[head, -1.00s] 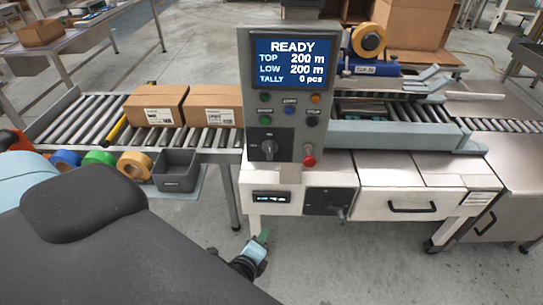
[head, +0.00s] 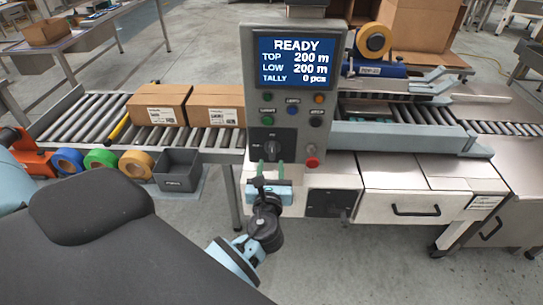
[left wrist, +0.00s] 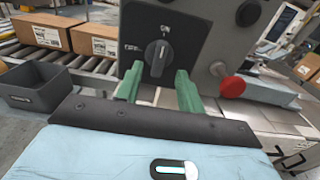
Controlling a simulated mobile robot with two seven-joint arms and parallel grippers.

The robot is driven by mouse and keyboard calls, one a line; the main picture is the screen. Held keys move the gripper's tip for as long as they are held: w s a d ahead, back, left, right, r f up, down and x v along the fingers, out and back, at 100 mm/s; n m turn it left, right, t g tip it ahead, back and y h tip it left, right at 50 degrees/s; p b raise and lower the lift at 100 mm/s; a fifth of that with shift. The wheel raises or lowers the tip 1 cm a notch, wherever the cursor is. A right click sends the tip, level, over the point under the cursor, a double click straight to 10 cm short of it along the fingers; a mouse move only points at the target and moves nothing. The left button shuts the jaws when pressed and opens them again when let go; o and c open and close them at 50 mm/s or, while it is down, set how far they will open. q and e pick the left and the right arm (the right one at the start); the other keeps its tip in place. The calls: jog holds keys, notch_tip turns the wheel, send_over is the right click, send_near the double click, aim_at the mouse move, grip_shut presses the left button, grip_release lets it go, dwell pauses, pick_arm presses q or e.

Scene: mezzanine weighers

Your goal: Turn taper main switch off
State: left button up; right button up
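The taper main switch (head: 270,148) is a dark rotary knob low on the grey control panel (head: 334,140). In the left wrist view the knob (left wrist: 157,57) stands roughly upright, its white mark toward the ON label above; the OFF label is to its left. My left gripper (head: 271,172) is just below the knob in the head view. In the left wrist view its green fingers (left wrist: 157,88) are apart and empty, one on each side below the knob, with no visible contact. My right gripper is not in view.
A red stop button (head: 312,162) sits right of the knob, with several coloured buttons above. The screen (head: 297,62) reads READY. Two cartons (head: 158,105) lie on the roller conveyor at left. A grey bin (head: 178,170) and tape rolls (head: 103,160) stand in front of it.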

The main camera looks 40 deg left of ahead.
aim_at(272, 153)
pick_arm(q)
jog(key=shift+x, duration=2.6)
grip_shut()
